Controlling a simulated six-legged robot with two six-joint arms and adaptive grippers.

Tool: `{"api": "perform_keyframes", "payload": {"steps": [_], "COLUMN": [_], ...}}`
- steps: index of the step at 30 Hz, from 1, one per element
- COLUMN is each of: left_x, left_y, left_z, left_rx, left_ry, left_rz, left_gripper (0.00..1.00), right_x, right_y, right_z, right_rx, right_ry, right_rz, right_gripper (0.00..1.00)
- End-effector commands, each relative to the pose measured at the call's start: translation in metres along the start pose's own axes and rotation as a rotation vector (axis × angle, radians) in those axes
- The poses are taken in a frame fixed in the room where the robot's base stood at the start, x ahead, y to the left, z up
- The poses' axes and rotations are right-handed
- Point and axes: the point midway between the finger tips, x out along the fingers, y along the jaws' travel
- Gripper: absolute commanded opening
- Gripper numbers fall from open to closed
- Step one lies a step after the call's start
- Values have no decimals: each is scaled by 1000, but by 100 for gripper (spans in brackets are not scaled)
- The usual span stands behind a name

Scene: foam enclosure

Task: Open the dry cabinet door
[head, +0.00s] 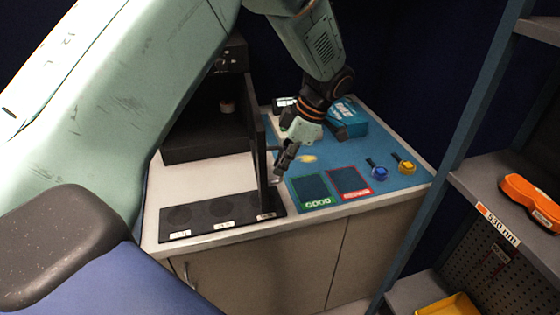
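The dry cabinet (204,154) is a black box standing at the back left of the counter. My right gripper is not in view.
A black mat (196,218) with labelled round spots lies in front of the cabinet. On the right are a blue mat (405,178), green and red framed pads, blue and yellow small items and a blue box (350,117). A shelf rack (470,181) stands at the right.

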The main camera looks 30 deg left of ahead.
Motion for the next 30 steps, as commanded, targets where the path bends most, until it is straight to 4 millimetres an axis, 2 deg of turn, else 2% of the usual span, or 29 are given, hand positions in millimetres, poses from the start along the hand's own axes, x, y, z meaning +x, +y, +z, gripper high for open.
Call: {"api": "perform_keyframes", "payload": {"steps": [1,5,14,17,20,30], "left_x": [0,0,0,-6,-22,-90], "left_y": [0,0,-1,-1,0,-1], "left_z": [0,-1,-2,-3,-3,-4], "left_rx": [0,0,0,-1,0,0], "left_ry": [0,1,1,0,0,-2], "left_rz": [0,0,0,2,5,3], "left_gripper": [23,34,34,34,34,34], "right_x": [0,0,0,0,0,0], "right_y": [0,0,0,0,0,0], "right_z": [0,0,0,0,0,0], "right_rx": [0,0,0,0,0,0], "right_ry": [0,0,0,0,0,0], "right_rz": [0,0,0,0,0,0], "right_gripper": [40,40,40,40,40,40]}}
